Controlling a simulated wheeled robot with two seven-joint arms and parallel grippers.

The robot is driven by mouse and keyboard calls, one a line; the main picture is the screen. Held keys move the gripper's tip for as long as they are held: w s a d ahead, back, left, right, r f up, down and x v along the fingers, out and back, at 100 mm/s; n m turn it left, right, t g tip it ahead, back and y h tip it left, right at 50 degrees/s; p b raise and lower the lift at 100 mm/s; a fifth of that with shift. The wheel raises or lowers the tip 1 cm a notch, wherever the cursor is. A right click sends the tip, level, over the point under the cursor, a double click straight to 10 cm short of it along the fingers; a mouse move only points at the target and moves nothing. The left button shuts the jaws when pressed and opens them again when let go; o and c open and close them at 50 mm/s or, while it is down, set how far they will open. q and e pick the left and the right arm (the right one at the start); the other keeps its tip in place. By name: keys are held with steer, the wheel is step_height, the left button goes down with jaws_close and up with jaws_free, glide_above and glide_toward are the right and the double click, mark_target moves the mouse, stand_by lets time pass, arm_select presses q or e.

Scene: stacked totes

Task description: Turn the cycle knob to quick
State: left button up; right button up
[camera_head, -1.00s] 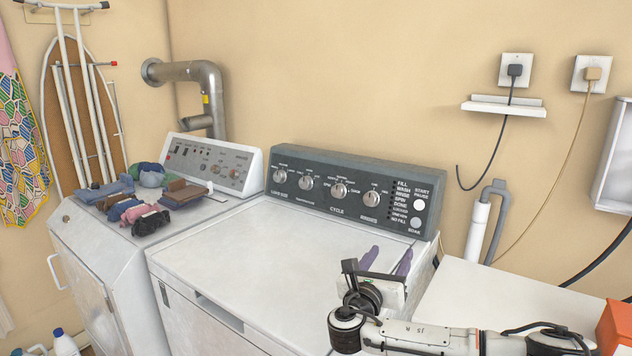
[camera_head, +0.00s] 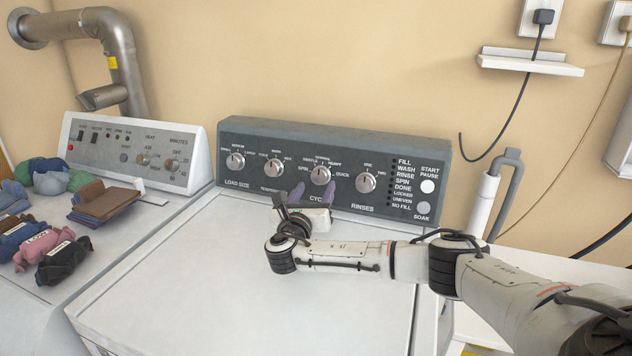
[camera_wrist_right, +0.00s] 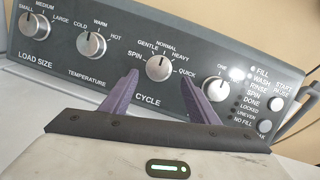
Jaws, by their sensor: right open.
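The cycle knob (camera_head: 321,175) is a round silver knob on the dark washer panel, with spin, gentle, normal, heavy and quick printed around it. In the right wrist view the cycle knob (camera_wrist_right: 159,68) sits near the middle; its mark seems to point up, toward normal, but is small. "QUICK" is printed to its right. My right gripper (camera_head: 316,191) is open, its purple fingers just in front of and below the knob. In the wrist view the fingers (camera_wrist_right: 161,80) flank the knob left and right; contact cannot be told. My left gripper is out of view.
Other knobs are load size (camera_head: 235,160), temperature (camera_head: 274,166) and rinses (camera_head: 366,182). The start button (camera_head: 428,186) is at right. The white washer top (camera_head: 180,270) is clear under my arm. Folded clothes (camera_head: 60,250) lie on the dryer at left.

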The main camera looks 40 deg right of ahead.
mark_target(319, 179)
steer(key=shift+x, duration=2.2)
steer(key=shift+w+a, duration=0.1)
steer(key=c, duration=1)
